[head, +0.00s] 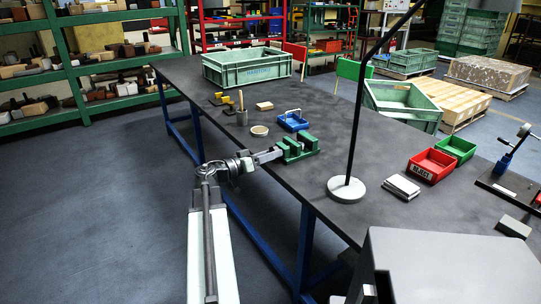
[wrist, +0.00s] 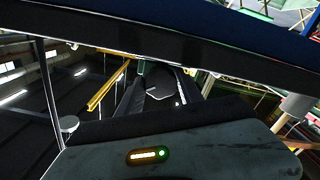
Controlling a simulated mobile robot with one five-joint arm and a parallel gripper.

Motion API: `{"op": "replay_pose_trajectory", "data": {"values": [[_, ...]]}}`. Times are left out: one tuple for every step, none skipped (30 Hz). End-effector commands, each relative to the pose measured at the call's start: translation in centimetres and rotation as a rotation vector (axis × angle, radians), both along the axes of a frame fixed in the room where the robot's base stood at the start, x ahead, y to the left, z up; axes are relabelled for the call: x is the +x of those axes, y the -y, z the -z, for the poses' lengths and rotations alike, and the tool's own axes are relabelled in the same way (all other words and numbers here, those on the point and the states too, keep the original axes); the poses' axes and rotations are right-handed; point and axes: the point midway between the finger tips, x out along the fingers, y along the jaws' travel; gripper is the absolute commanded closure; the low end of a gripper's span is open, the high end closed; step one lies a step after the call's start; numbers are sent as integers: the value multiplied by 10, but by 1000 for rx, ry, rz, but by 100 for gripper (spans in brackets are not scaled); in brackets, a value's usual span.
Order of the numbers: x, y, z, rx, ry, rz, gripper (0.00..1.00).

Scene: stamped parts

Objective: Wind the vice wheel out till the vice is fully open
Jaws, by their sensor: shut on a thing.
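The green vice (head: 298,148) is at the near left edge of the dark bench. My arm reaches up from below to the vice's left side. My gripper (head: 270,155) is at the vice's near end, shut on the vice wheel, which it and the wrist mostly hide. How far the vice jaws stand apart is too small to tell. The wrist view is tilted and shows neither the vice jaws nor the wheel clearly.
The floor (head: 100,220) left of the bench is clear.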

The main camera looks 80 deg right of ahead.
Motion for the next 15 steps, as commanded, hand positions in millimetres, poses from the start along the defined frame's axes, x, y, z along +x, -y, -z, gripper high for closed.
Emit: {"op": "replay_pose_trajectory", "data": {"values": [[0,0,0,16,-14,-1,97],[0,0,0,25,-23,-1,97],[0,0,0,36,-33,-1,97],[0,0,0,44,-40,-1,97],[0,0,0,51,-47,0,97],[0,0,0,58,-54,0,97],[0,0,0,62,-58,0,97],[0,0,0,67,-62,0,97],[0,0,0,72,-67,0,97],[0,0,0,74,-69,0,97],[0,0,0,75,-70,0,97],[0,0,0,78,-72,0,97],[0,0,0,78,-73,0,97],[0,0,0,79,-74,0,97],[0,0,0,79,-74,0,97]]}}
